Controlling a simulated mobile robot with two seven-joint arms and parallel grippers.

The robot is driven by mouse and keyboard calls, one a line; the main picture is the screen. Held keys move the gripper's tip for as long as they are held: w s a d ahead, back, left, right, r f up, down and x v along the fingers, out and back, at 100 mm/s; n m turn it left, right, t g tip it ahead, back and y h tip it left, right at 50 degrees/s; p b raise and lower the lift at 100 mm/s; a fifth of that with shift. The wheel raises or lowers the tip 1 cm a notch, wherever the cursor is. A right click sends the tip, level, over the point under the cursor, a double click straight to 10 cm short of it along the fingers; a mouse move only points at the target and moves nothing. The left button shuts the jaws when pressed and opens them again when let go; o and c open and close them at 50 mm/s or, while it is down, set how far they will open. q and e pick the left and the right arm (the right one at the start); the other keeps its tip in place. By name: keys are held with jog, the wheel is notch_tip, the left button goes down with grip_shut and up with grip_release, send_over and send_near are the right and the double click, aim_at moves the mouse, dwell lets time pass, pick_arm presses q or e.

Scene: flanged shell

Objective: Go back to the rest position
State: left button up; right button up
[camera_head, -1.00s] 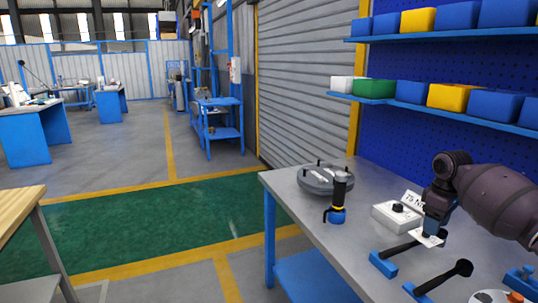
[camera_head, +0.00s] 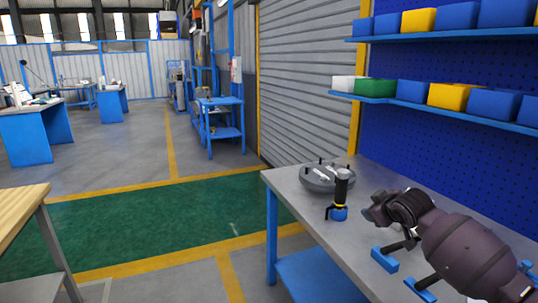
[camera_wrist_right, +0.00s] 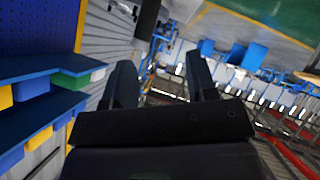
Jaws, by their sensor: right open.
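My right arm comes in from the right in the head view, over the grey workbench (camera_head: 285,184). Its gripper is hidden behind the wrist there. In the right wrist view my right gripper (camera_wrist_right: 162,85) shows two dark fingers standing apart with nothing between them. It points out over the tilted room. My left gripper is in neither view. On the bench, a grey round flanged part (camera_head: 327,178) lies at the far left corner, and a black and blue upright tool (camera_head: 340,196) stands in front of it.
Blue holders (camera_head: 384,260) with black handles sit on the bench front, partly behind my arm. Blue shelves with bins (camera_head: 454,96) hang above the bench, and they also show at the left of the right wrist view (camera_wrist_right: 40,100). A wooden table (camera_head: 18,210) stands at left. Green floor (camera_head: 150,222) between is clear.

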jog(key=s+a+f+t+y, duration=0.1)
jog(key=s+a+f, duration=0.3)
jog(key=s+f, duration=0.25)
jog(key=s+a+f+t+y, duration=0.1)
jog(key=s+a+f+t, duration=0.15)
jog(key=s+f, duration=0.4)
jog(key=s+d+f+m+g+h, duration=0.1)
jog(key=s+f, duration=0.4)
jog(key=s, duration=0.6)
jog(key=s+d+f+m+g+h, duration=0.1)
jog(key=s+f+m, duration=0.2)
jog(key=s, duration=0.8)
jog(key=s+d+f+m+g+h, duration=0.1)
jog(key=s+d+f+m+g, duration=0.1)
jog(key=s+f, duration=0.5)
jog(key=s, duration=0.4)
jog(key=shift+s+f+m, duration=0.25)
jog(key=shift+m, duration=0.15)
jog(key=shift+c, duration=0.4)
